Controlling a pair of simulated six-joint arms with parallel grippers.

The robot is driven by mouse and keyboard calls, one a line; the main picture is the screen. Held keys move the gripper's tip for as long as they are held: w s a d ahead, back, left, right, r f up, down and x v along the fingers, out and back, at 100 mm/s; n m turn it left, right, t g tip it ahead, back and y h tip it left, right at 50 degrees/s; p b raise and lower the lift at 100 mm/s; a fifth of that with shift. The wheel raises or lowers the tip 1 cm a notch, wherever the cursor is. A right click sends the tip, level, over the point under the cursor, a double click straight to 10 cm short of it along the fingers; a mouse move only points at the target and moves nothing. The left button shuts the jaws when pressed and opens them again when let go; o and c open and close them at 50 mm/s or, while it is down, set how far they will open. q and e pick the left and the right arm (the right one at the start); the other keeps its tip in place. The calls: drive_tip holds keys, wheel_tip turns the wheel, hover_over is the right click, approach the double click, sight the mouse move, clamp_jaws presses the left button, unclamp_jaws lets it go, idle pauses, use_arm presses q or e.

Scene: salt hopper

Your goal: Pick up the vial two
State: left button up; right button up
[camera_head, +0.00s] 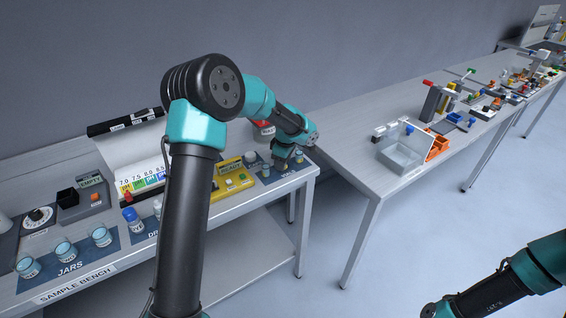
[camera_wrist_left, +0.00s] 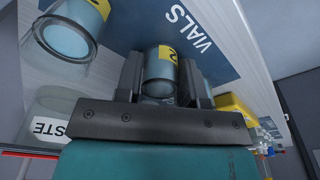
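Vial two (camera_wrist_left: 160,66) is a clear vial with pale blue contents and a yellow label marked 2. In the left wrist view it stands between the two fingers of my left gripper (camera_wrist_left: 162,80), on the dark blue mat marked VIALS (camera_wrist_left: 205,50). The fingers lie close along both its sides; I cannot tell whether they press on it. In the head view my left gripper (camera_head: 283,161) is low over the right end of the sample bench and hides most of this vial. Another yellow-labelled vial (camera_wrist_left: 68,42) stands beside it.
More vials (camera_head: 299,157) (camera_head: 266,170) stand close by on the mat. A yellow device (camera_head: 233,182) sits to the left. A clear container marked WASTE (camera_wrist_left: 55,105) is near the gripper. Jars (camera_head: 66,250) are at the front left. A second table (camera_head: 350,130) is to the right.

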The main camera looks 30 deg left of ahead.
use_arm(q)
drive_tip(key=c, duration=0.5)
drive_tip(key=shift+r, duration=0.1)
drive_tip(key=shift+r, duration=1.8)
drive_tip(key=s+d, duration=0.2)
drive_tip(key=s, duration=0.2)
drive_tip(key=s+d+r, duration=0.1)
drive_tip(key=s+d, duration=0.2)
drive_tip(key=s, duration=0.2)
drive_tip(key=s+d, duration=0.2)
drive_tip(key=s, duration=0.3)
drive_tip(key=shift+s+d+r, duration=0.1)
drive_tip(key=shift+d+r, duration=0.05)
